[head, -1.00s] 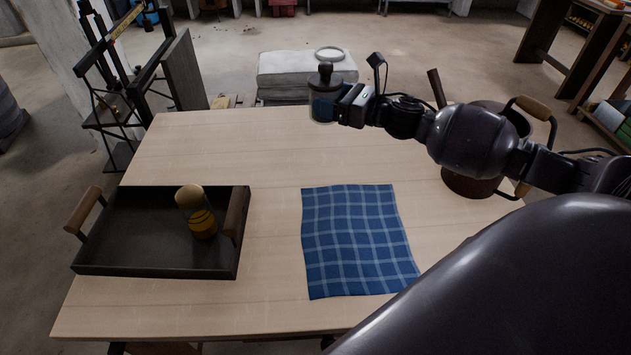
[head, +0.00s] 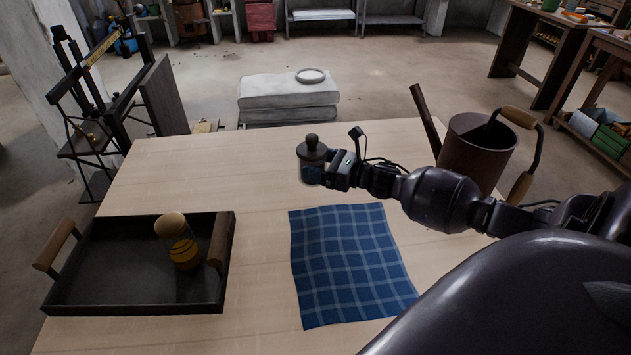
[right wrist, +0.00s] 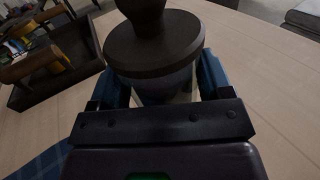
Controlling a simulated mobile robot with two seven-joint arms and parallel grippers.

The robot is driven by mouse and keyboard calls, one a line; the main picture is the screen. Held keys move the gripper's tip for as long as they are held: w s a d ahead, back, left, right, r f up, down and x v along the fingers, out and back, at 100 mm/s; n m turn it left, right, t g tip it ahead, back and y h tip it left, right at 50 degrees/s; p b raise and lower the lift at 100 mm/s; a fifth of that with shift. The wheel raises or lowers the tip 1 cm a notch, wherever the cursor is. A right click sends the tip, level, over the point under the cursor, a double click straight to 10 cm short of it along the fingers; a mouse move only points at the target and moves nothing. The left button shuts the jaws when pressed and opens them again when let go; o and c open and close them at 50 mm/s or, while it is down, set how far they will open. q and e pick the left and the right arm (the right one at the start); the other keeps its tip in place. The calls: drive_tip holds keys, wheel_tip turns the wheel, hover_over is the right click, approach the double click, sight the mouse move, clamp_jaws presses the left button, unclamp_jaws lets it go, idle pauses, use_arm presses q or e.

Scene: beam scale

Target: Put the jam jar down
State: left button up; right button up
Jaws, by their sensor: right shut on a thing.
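The jam jar (head: 312,172) has a dark round lid with a knob and a glass body. It is upright over the far middle of the wooden table, beyond the blue checked cloth. My right gripper (head: 328,174) is shut on the jar's body, below the lid. In the right wrist view, the jar's lid (right wrist: 155,45) hides most of the body between the fingers (right wrist: 165,88). I cannot tell whether the jar's base touches the table (head: 200,165). My left gripper is not in view.
A dark tray (head: 90,290) with wooden handles stands at the left, holding a jar (head: 180,245) with amber contents and a pale lid. The blue cloth (head: 350,265) lies in the middle. A brown can (head: 475,150) stands at the right. The table between tray and held jar is clear.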

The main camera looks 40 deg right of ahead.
drive_tip(key=shift+f+b, duration=0.5)
drive_tip(key=shift+f, duration=2.15)
drive_tip(key=o, duration=0.8)
drive_tip(key=shift+f, duration=0.15)
drive_tip(key=shift+c, duration=0.2)
drive_tip(key=o, duration=0.4)
drive_tip(key=shift+o, duration=0.2)
drive_tip(key=shift+r, duration=0.25)
drive_tip(key=shift+s+d+f, duration=0.1)
drive_tip(key=shift+s+d, duration=0.05)
drive_tip(key=shift+s, duration=0.15)
drive_tip(key=v, duration=1.1)
drive_tip(key=shift+s+d+p, duration=0.1)
drive_tip(key=shift+s+p, duration=0.1)
drive_tip(key=shift+p, duration=0.2)
